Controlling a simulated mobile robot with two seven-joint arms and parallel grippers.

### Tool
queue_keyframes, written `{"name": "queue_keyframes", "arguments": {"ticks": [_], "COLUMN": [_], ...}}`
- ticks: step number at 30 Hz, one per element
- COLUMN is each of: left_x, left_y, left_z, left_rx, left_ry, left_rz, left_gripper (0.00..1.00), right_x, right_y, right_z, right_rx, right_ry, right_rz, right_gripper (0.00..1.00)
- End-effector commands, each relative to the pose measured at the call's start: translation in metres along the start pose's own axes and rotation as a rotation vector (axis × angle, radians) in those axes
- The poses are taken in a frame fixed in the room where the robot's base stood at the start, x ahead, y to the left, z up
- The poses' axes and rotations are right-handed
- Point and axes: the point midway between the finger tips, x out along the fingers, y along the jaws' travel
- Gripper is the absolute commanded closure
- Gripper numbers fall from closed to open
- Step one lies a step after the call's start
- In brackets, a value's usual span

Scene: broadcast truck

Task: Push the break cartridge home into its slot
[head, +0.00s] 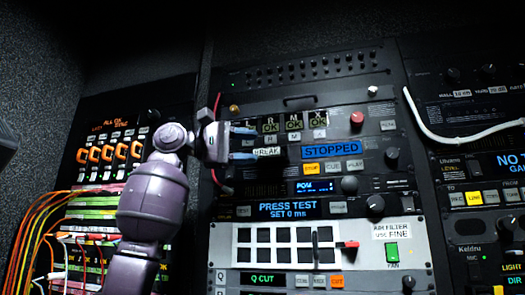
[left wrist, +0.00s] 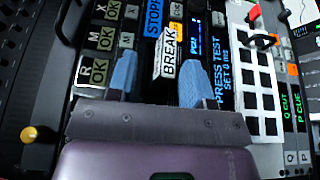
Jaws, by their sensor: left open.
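The break cartridge (head: 267,152) shows by its white BREAK label on the rack, left of the blue STOPPED display. In the left wrist view its label (left wrist: 168,52) lies ahead of my fingers, roughly between them. My left gripper (head: 247,143) is open, with blue-tipped fingers pointing at the rack beside the cartridge. The slot around the cartridge is dark and partly hidden by the fingers. I cannot tell how far the cartridge stands out. My right gripper is not in view.
The lit OK buttons (head: 293,124) sit just above the cartridge and the PRESS TEST display (head: 287,208) below it. A red knob (head: 357,118) and a red-handled lever (head: 347,245) stick out. A white cable (head: 440,133) hangs at the right, orange cables (head: 35,215) at the left.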

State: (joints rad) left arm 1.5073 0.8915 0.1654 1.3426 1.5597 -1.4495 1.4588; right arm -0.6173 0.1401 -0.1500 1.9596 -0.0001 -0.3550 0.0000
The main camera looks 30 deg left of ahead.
Motion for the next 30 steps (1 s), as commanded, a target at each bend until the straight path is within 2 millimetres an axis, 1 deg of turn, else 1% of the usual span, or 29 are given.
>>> {"name": "queue_keyframes", "arguments": {"ticks": [1,3,6,9,12,17,30], "left_x": [-0.011,-0.024,-0.039,-0.052,-0.06,-0.066,-0.065], "left_y": [-0.002,-0.001,-0.001,-0.001,0.0,0.0,0.0], "left_z": [0.0,0.0,0.0,0.0,0.0,0.0,0.0], "left_rx": [0.001,0.0,0.0,0.0,0.001,0.001,0.0], "left_ry": [0.002,0.003,0.002,0.001,0.0,0.0,0.0], "left_rz": [0.002,0.002,0.002,0.001,0.002,0.0,0.001], "left_gripper": [0.54,0.54,0.54,0.54,0.54,0.54,0.54], "right_x": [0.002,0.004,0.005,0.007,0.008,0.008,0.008], "right_y": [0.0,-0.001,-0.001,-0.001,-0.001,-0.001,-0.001], "right_z": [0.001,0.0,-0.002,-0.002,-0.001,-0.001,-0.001], "right_rx": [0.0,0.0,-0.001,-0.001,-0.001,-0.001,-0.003], "right_ry": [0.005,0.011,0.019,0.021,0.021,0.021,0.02], "right_rz": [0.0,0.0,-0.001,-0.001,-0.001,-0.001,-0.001], "right_gripper": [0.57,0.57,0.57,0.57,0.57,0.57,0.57]}}
